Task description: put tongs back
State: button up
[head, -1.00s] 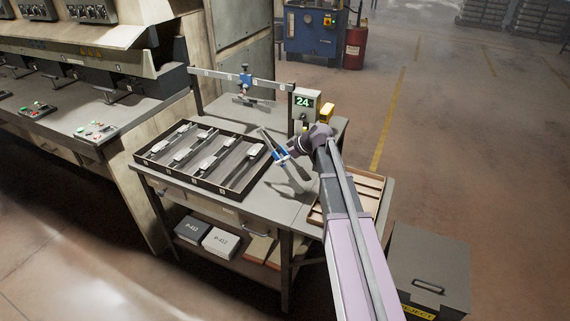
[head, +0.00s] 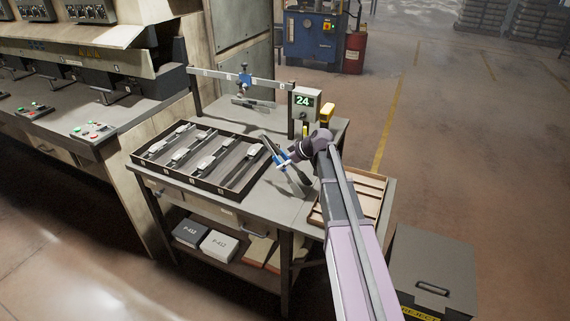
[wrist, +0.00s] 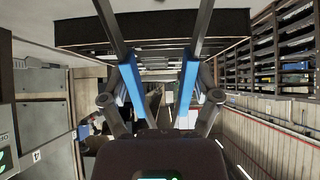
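My gripper (head: 283,160) is over the right part of the grey workbench, just right of the parts tray. The wrist view shows its fingers (wrist: 159,80) closed in on both sides of a tool with blue grips, which appears to be the tongs (wrist: 189,80). Their two grey arms spread apart away from my wrist. In the head view the tongs (head: 272,146) are held tilted, apparently above the bench. A rail (head: 215,73) on posts stands at the back of the bench.
A wooden tray (head: 372,181) is at the bench's right, and a grey reject bin (head: 432,265) is on the floor. A press line (head: 60,110) is at left.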

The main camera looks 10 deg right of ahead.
jog(key=shift+f, duration=0.15)
jog(key=o, duration=0.3)
jog(key=shift+o, duration=0.2)
jog(key=p+v, duration=0.8)
jog(key=v, duration=0.4)
dwell(0.4)
dwell(0.6)
